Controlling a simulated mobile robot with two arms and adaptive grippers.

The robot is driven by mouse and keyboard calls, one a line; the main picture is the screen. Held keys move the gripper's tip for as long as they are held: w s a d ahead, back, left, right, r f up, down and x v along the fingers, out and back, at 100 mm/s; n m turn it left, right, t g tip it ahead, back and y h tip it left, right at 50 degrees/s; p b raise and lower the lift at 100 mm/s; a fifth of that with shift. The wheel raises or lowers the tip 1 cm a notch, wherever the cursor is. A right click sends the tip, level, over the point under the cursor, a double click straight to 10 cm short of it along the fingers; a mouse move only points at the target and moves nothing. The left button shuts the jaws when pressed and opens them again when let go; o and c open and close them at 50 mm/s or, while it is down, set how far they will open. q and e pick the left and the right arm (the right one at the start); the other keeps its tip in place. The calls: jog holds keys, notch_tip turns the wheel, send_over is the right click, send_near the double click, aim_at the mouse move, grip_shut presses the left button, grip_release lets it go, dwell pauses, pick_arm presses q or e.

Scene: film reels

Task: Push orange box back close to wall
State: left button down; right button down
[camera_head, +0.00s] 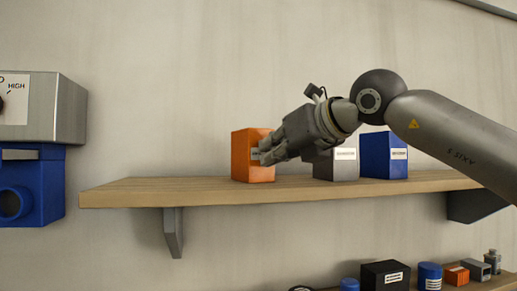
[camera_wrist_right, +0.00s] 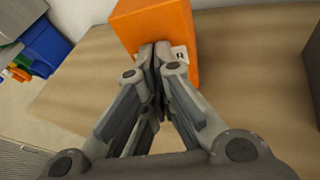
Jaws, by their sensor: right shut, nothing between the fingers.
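The orange box (camera_head: 241,158) stands upright on the wooden wall shelf (camera_head: 130,192), left of a grey box and a blue box. It has a white label on its front. My right gripper (camera_head: 264,158) is shut and empty, with its fingertips at the front face of the orange box. In the right wrist view, the shut fingertips (camera_wrist_right: 155,47) meet the front of the orange box (camera_wrist_right: 160,20) beside its label; they look to be touching it. The gap between the box and the wall is hidden. My left gripper is in neither view.
The grey box (camera_head: 341,165) and the blue box (camera_head: 384,156) stand to the right on the shelf, behind my right arm. The shelf's left end is bare. A lower shelf holds several small items, including a black box (camera_head: 385,276). A metal unit (camera_head: 70,110) is at far left.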

jog(key=shift+w+a+p, duration=0.25)
jog(key=shift+w+p, duration=0.25)
jog(key=shift+w, duration=0.15)
jog(key=shift+w+a+p, duration=0.2)
jog(key=shift+w+p, duration=0.25)
jog(key=shift+w, duration=0.25)
jog(key=shift+w+a+p, duration=0.25)
jog(key=shift+w+p, duration=0.25)
jog(key=shift+w, duration=0.15)
jog(key=shift+w+a+r+p, duration=0.1)
jog(key=shift+w+a+p, duration=0.15)
jog(key=shift+w+p, duration=0.35)
jog(key=shift+w+a+p, duration=0.2)
jog(key=shift+w+p, duration=0.25)
jog(key=shift+w, duration=0.15)
jog(key=shift+w+a, duration=0.15)
jog(key=shift+w, duration=0.35)
jog(key=shift+s+d+r+b, duration=0.2)
jog(key=shift+s+b, duration=0.35)
jog(key=shift+s+d+r+b, duration=0.25)
jog(key=shift+s+r, duration=0.15)
jog(key=shift+s, duration=0.2)
jog(key=shift+s+d+r+b, duration=0.2)
jog(key=shift+s+r+b, duration=0.1)
jog(key=shift+s+r, duration=0.25)
jog(key=shift+s+d+r+b, duration=0.2)
jog(key=shift+s+r+b, duration=0.1)
jog(key=shift+s, duration=0.4)
jog(key=shift+f, duration=0.1)
